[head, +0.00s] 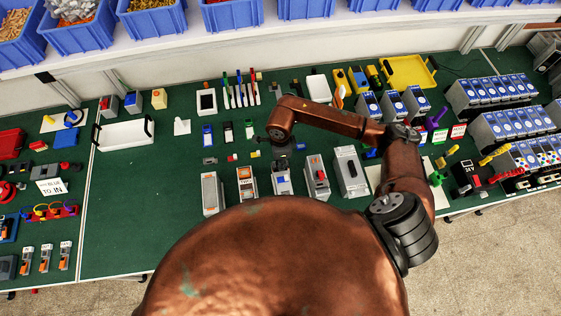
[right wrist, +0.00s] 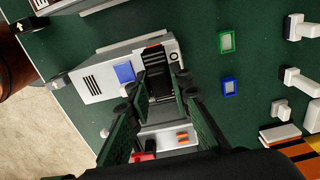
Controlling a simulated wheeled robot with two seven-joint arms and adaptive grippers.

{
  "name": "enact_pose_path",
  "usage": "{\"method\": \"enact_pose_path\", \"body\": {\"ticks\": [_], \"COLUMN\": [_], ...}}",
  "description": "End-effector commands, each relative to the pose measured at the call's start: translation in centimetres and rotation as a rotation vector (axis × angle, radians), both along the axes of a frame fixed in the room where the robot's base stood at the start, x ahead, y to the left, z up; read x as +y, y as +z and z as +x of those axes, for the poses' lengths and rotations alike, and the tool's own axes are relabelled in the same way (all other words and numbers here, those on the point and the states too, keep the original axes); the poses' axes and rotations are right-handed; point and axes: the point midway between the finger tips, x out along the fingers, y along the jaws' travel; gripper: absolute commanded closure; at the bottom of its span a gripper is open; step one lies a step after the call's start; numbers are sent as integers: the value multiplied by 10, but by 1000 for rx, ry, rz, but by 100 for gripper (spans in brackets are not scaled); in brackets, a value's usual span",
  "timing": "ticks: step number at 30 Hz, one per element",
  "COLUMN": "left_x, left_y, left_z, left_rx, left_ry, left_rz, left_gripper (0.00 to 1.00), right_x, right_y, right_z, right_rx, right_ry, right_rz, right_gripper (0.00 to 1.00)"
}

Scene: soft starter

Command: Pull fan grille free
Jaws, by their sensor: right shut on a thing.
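The soft starter (right wrist: 95,78), a light grey housing with a blue panel and a vent, lies on the green bench in the right wrist view. In the head view it is the unit with the blue panel (head: 283,184) in the middle of the front row. A black fan grille (right wrist: 157,64) shows at its end, between the fingertips of my right gripper (right wrist: 156,92). My right gripper is shut on the fan grille. In the head view, my right gripper (head: 280,150) reaches down over the starter, and the grille is hidden there. My left gripper is not in view.
Similar grey units stand close on both sides, including one with a red part (head: 317,178). Small blue and green frames (right wrist: 227,86) lie near the grille end. A white tray (head: 124,134) sits left. The green bench between it and the front row is clear.

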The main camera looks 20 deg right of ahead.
Motion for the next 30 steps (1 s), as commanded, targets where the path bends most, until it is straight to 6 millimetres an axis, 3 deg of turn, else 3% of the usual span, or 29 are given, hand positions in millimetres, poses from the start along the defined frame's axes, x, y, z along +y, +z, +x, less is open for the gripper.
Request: {"method": "enact_pose_path", "body": {"ticks": [22,30], "left_x": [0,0], "left_y": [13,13], "left_z": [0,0], "left_rx": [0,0], "left_ry": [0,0], "left_rz": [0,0], "left_gripper": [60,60], "right_x": [0,0], "right_y": [37,39], "right_z": [0,0], "right_rx": [-1,1], "right_ry": [0,0], "right_rz": [0,0], "right_gripper": [100,100]}}
